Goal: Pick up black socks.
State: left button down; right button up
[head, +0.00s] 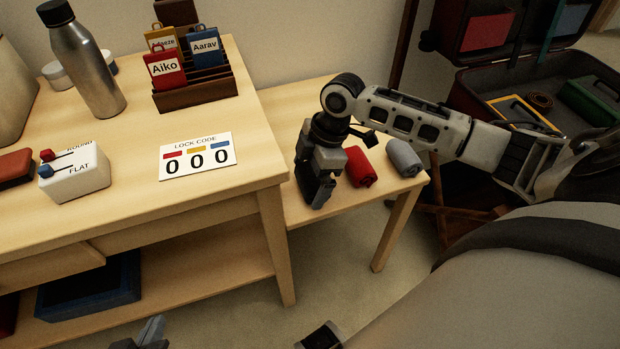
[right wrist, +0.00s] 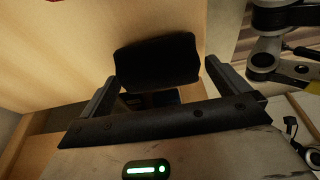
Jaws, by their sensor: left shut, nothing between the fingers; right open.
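The black socks, a dark rolled bundle (right wrist: 157,60), lie on the light wood bench in the right wrist view, between and just beyond my fingertips. In the head view I cannot make them out behind my right gripper (head: 318,193). That gripper points down over the bench, left of the red roll. In the right wrist view it (right wrist: 160,78) is open, with a finger on each side of the bundle and no clear grip on it. My left gripper (head: 150,333) is shut and empty at the bottom edge of the head view, low in front of the desk.
A red roll (head: 359,167) and a grey roll (head: 405,158) lie on the bench (head: 292,100). The desk (head: 110,215) holds a lock code card (head: 198,157), a switch box (head: 75,178), a bottle (head: 88,70) and a tag rack (head: 205,90). An open suitcase (head: 480,85) stands at the right.

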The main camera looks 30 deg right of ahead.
jog(key=shift+x, duration=1.05)
jog(key=c, duration=1)
jog(key=shift+r, duration=0.1)
